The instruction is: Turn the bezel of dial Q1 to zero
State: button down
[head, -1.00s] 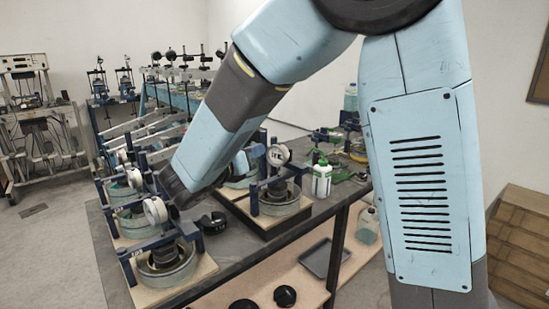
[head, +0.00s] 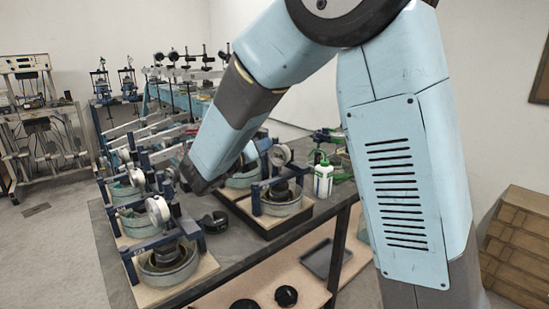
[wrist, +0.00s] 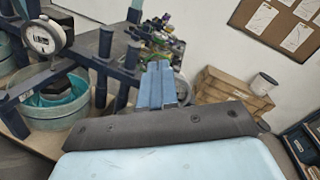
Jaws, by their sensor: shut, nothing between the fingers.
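Several white round dial gauges stand on blue lever frames over teal-and-grey ring pots. The nearest dial (head: 158,210) is at the left front of the bench, another dial (head: 278,155) stands further right, and a third dial (head: 136,177) stands behind. No label is readable, so I cannot tell which is Q1. In the wrist view one dial (wrist: 43,37) is at the upper left, above a teal pot (wrist: 55,100). My gripper (wrist: 158,82) shows two blue fingers close together, shut and empty, to the right of that dial and apart from it. In the head view my arm hides it.
The dark bench (head: 230,240) has some bare surface between the front pots. A white bottle with a green cap (head: 323,180) stands near its right edge. Blue posts (wrist: 104,45) rise between my fingers and the dial. Wooden crates (head: 515,245) stand at the right.

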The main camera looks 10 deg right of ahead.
jog(key=shift+w+d, duration=0.35)
jog(key=shift+d, duration=0.05)
jog(key=shift+s, duration=0.15)
dwell(0.8)
jog(key=shift+r, duration=0.1)
jog(key=v, duration=0.6)
jog(key=shift+a+r, duration=0.1)
jog(key=shift+r, duration=0.2)
dwell(0.3)
